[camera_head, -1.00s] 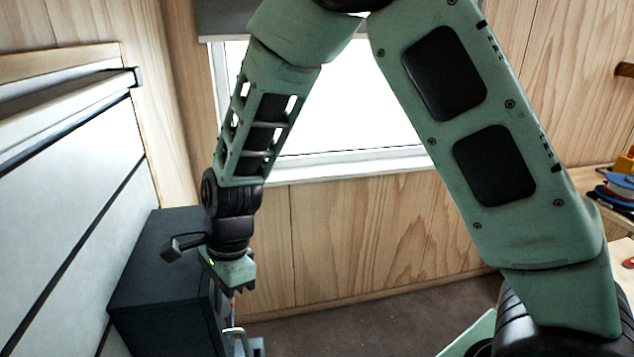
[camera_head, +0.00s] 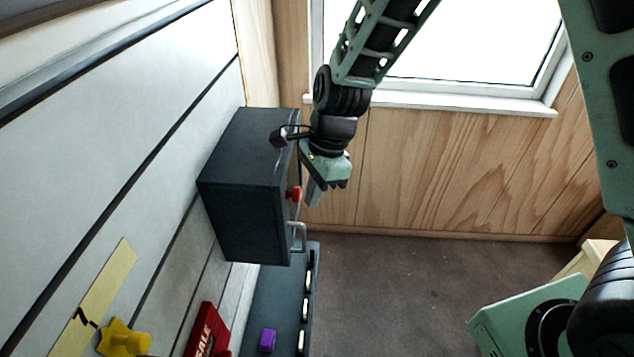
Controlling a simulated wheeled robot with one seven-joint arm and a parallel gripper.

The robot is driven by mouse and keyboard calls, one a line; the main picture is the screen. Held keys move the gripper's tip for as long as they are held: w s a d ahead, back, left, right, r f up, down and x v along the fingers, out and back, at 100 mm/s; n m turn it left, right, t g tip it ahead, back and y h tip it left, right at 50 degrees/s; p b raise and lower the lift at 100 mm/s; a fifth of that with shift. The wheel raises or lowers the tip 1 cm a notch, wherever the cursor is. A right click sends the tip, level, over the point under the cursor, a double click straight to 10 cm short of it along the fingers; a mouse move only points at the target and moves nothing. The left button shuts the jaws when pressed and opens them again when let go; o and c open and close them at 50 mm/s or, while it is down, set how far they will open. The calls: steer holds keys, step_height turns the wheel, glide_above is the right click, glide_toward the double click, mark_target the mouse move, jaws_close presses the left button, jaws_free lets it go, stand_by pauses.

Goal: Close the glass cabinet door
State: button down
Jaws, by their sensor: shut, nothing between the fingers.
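The dark grey cabinet (camera_head: 244,185) is fixed to the slatted wall on the left. Its front faces right and shows nearly edge-on, with a metal handle (camera_head: 299,237) low down and a red piece (camera_head: 295,194) above it. The door's glass does not show clearly, and I cannot tell whether a gap stands between the door and the box. My gripper (camera_head: 314,192) points down just right of the cabinet's front, above the handle. Its fingers are shut with nothing between them. I cannot tell whether it touches the door.
Below the cabinet is a dark shelf (camera_head: 270,300) with a purple block (camera_head: 267,340) and several pale pieces along its edge. A red sale sign (camera_head: 205,330) and a yellow hold (camera_head: 122,338) are at lower left. A window (camera_head: 460,45) is behind. Carpet (camera_head: 400,285) to the right is clear.

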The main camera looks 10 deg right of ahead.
steer(key=b+v, duration=0.3)
steer(key=v, duration=0.7)
steer(key=s+f+n+h+b, duration=0.2)
steer(key=s+f+n+b, duration=1.3)
steer(key=s+f+n, duration=0.3)
steer(key=s+n, duration=0.3)
steer(key=n, duration=0.2)
steer(key=shift+s+d+n+t+b, duration=0.3)
steer(key=shift+s+b, duration=0.05)
steer(key=shift+s, duration=0.05)
steer(key=shift+f, duration=0.15)
